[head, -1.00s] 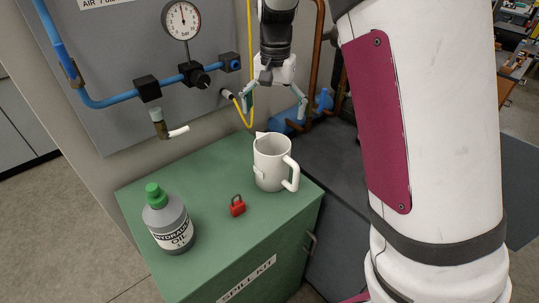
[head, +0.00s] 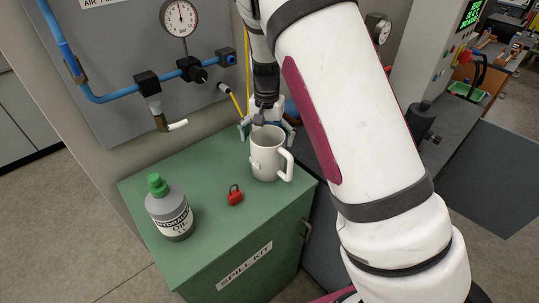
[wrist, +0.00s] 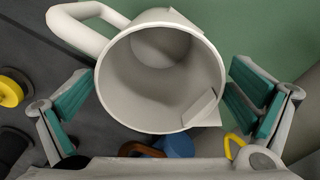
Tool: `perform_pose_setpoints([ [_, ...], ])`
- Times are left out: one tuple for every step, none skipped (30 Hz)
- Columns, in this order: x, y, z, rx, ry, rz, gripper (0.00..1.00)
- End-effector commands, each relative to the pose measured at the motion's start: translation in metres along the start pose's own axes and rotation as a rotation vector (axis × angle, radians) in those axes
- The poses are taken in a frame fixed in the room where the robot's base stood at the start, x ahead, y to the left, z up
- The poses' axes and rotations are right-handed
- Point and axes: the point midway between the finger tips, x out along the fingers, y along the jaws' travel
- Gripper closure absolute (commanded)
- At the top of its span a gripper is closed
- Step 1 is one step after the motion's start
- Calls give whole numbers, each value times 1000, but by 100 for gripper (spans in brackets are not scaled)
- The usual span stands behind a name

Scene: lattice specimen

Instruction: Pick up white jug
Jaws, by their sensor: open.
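The white jug (head: 266,158) stands upright on the green spill kit cabinet (head: 215,215), near its right back corner. Its handle faces right in the head view. My gripper (head: 267,131) is open, with its fingers at the jug's far side around rim height. In the wrist view the open mouth of the jug (wrist: 160,75) lies in front of my gripper (wrist: 160,105), with one teal-padded finger to each side. The pads look apart from the jug wall. The jug looks empty inside.
Behind is a grey panel with blue pipe (head: 115,98), a gauge (head: 180,18) and a valve (head: 160,118).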

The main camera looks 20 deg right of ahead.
Motion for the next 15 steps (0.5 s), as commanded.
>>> perform_pose_setpoints([
  [6,2,2,0,-1,2,0],
  [10,1,2,0,0,2,0],
  [15,1,1,0,0,1,0],
  [18,1,1,0,1,1,0],
  [20,1,0,1,2,0,0],
  [22,0,0,0,3,-1,0],
  [23,0,0,0,4,-1,0],
  [23,0,0,-1,4,-2,0],
  [24,0,0,-1,4,-2,0],
  [24,0,0,-1,4,-2,0],
  [24,0,0,-1,4,-2,0],
  [24,0,0,-1,4,-2,0],
  [24,0,0,-1,4,-2,0],
  [24,0,0,-1,4,-2,0],
  [24,0,0,-1,4,-2,9],
])
